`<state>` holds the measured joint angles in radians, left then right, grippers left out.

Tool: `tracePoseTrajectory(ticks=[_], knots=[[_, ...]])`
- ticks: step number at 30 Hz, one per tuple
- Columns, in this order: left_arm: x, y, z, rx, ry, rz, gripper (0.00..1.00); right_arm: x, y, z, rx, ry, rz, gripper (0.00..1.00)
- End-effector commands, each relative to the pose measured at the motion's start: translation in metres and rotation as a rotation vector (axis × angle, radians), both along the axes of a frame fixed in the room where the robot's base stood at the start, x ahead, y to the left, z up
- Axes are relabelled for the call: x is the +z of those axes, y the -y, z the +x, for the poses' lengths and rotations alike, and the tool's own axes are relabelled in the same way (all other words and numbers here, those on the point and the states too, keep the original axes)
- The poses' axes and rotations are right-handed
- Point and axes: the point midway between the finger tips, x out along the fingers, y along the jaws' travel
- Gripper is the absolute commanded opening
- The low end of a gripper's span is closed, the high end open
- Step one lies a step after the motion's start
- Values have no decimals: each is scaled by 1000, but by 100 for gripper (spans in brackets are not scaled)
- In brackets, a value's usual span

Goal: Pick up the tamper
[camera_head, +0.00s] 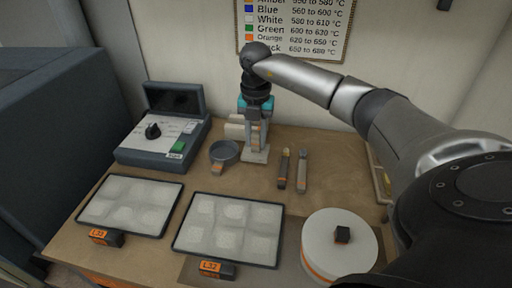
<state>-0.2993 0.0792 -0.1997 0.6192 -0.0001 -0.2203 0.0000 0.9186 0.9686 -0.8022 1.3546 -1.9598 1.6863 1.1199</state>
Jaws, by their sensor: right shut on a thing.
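My right gripper (254,120) comes down from the upper right, pointing downward, near the back of the wooden table. It is shut on an upright pale thing with a flat square foot (255,154), which looks like the tamper. The fingers hide most of its upper part. Its foot is at or just above the table top; I cannot tell whether it touches. My left gripper is not in view.
A small round grey pan (224,152) stands just left of the foot. Two slim tools (283,168) (302,171) lie to the right. Two black trays (131,203) (228,228) with pale squares, a white round lid (322,262) and a control box (163,135) take up the rest.

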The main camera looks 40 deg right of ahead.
Motion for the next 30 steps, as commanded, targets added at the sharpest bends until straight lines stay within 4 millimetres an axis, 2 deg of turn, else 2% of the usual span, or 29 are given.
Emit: tracePoseTrajectory(ticks=[1,3,9,15,21,30], knots=[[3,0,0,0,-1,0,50,17,1,1,-1,8,-2,0],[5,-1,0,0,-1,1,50,38,1,2,-1,8,-1,0],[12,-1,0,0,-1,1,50,95,0,1,-1,8,0,0],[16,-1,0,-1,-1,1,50,134,0,1,-1,5,0,0],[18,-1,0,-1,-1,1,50,151,0,0,-1,1,0,0],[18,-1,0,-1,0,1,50,153,0,0,-1,1,0,0]])
